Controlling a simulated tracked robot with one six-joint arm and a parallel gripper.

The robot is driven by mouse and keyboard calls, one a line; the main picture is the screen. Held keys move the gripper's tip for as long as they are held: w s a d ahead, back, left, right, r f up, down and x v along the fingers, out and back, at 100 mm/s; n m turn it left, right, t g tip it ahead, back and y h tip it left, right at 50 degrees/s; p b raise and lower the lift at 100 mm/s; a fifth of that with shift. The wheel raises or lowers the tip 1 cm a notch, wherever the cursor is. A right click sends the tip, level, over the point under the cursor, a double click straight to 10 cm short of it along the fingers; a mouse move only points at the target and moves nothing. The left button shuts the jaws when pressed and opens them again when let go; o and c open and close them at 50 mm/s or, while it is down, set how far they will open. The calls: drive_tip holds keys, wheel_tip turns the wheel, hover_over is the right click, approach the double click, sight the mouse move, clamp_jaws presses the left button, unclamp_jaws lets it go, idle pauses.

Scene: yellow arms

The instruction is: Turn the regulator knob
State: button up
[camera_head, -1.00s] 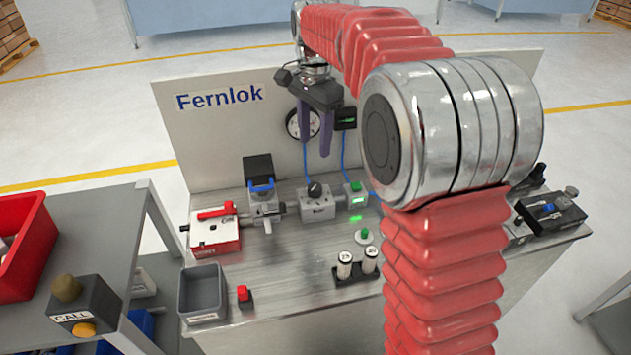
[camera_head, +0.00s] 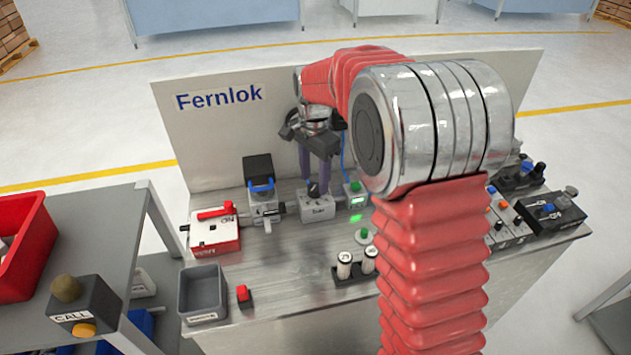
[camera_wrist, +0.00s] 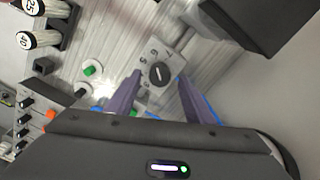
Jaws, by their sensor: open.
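The regulator knob (camera_head: 313,190) is a small black dial on top of a light grey block (camera_head: 318,208) on the bench. In the wrist view the knob (camera_wrist: 159,74) shows as a black disc with a white pointer line, on a numbered plate. My gripper (camera_head: 317,186) is above it, pointing down. In the wrist view its two purple fingers (camera_wrist: 158,88) are apart, one to either side of the knob, and nothing is between them in their grip. I cannot tell how far above the knob the fingertips are.
A box with a green button (camera_head: 355,188) stands right of the block. A black-topped clamp unit with a blue handle (camera_head: 262,186) and a red-white box (camera_head: 214,238) stand left. Two white cylinders (camera_head: 344,265), a grey bin (camera_head: 203,292) and a red button (camera_head: 243,293) are nearer the front.

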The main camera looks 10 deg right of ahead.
drive_tip(key=shift+f, duration=0.95)
drive_tip(key=c, duration=1)
drive_tip(key=shift+d, duration=0.1)
drive_tip(key=shift+c, duration=0.2)
